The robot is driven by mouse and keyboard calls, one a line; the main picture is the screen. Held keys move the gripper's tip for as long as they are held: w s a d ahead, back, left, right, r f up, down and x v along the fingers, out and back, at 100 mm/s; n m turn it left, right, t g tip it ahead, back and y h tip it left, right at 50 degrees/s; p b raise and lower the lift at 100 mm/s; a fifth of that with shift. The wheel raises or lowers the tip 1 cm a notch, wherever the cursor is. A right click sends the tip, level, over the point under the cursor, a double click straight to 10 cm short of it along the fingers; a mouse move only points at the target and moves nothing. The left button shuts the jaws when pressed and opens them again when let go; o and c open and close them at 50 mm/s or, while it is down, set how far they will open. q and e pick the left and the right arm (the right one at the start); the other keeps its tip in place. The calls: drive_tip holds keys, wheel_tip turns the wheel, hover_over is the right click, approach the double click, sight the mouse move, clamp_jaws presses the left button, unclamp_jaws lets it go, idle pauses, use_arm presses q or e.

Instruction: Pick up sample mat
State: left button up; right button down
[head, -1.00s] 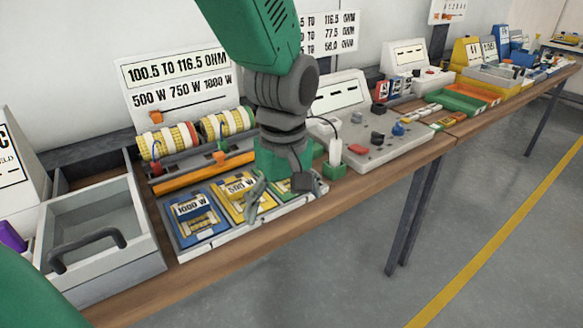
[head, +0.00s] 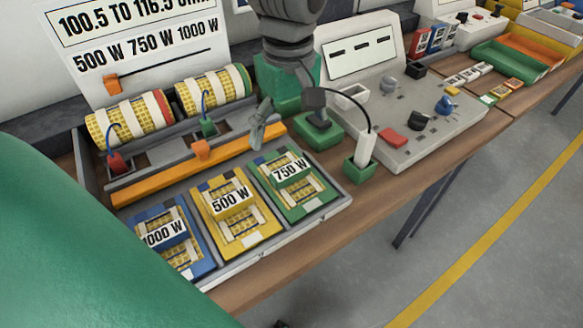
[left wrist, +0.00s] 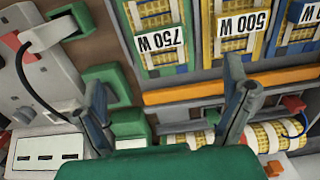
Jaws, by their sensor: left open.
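Three flat mesh mats lie side by side in a grey tray (head: 270,245): a blue one marked 1000 W (head: 172,240), a yellow one marked 500 W (head: 235,215) and a green one marked 750 W (head: 296,186). No label shows which is the sample mat. My left gripper (head: 288,110) is open and empty, above the area behind the green mat. In the left wrist view its spread fingers (left wrist: 168,110) stand near the orange bar, with the green mat (left wrist: 165,62) and yellow mat (left wrist: 238,45) beyond. My right gripper is out of view.
An orange bar (head: 165,182) and two mesh rolls (head: 130,117) lie behind the mats. To the right stand a green holder with a white cabled tool (head: 366,149) and a grey control panel (head: 440,110). The table strip in front is clear.

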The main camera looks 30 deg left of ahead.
sight(291, 170)
use_arm(q)
drive_tip(key=f, duration=0.4)
drive_tip(key=f+b, duration=0.1)
drive_tip(key=f, duration=0.1)
drive_tip(key=shift+w+a, duration=0.1)
drive_tip(key=shift+w, duration=0.15)
drive_tip(key=f, duration=0.2)
drive_tip(key=f+b, duration=0.1)
drive_tip(key=f, duration=0.2)
drive_tip(key=shift+s+d, duration=0.2)
drive_tip(key=shift+f, duration=0.25)
drive_tip(key=shift+r, duration=0.1)
drive_tip(key=shift+c, duration=0.4)
drive_tip(key=c, duration=1.3)
